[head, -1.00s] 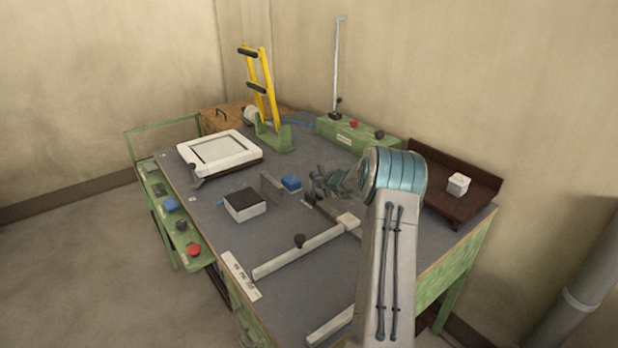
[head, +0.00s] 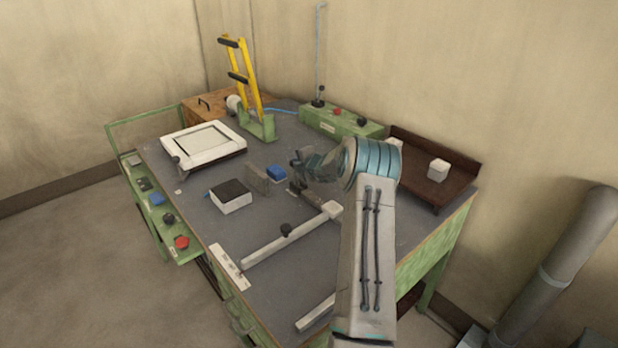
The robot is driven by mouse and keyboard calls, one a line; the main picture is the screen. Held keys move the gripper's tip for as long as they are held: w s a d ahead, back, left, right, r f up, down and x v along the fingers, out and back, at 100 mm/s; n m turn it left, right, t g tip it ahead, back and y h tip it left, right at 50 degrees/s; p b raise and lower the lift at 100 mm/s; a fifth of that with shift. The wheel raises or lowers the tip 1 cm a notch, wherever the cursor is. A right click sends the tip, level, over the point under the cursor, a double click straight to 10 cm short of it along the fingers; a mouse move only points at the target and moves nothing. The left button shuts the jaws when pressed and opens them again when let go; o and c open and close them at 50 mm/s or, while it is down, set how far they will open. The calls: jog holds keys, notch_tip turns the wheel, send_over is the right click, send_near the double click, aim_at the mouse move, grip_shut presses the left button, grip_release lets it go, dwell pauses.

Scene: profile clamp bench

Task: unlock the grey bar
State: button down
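A long light grey bar (head: 268,249) lies across the middle of the bench, with a black knob (head: 286,230) on it and a pale block (head: 331,208) at its far right end. A second pale bar (head: 313,315) lies at the front, partly hidden by my arm. I cannot tell which bar the task means, or whether either is locked. My gripper (head: 298,161) is above the bench beyond the long bar, near a blue block (head: 277,172), and apart from the knob. It is small and dark; its opening and any contact are unclear.
A white box with a dark top (head: 231,197) and an upright grey plate (head: 258,179) stand left of my gripper. A white frame (head: 203,146), yellow lever (head: 242,76), green control box (head: 341,122) and brown tray (head: 433,175) line the back. Bare bench lies between the bars.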

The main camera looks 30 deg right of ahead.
jog(key=shift+r, duration=0.2)
jog(key=w+r+b+v, duration=0.1)
jog(key=r+v, duration=0.1)
jog(key=v, duration=1.1)
jog(key=shift+s+r, duration=0.15)
jog(key=shift+r, duration=0.25)
jog(key=shift+a, duration=0.15)
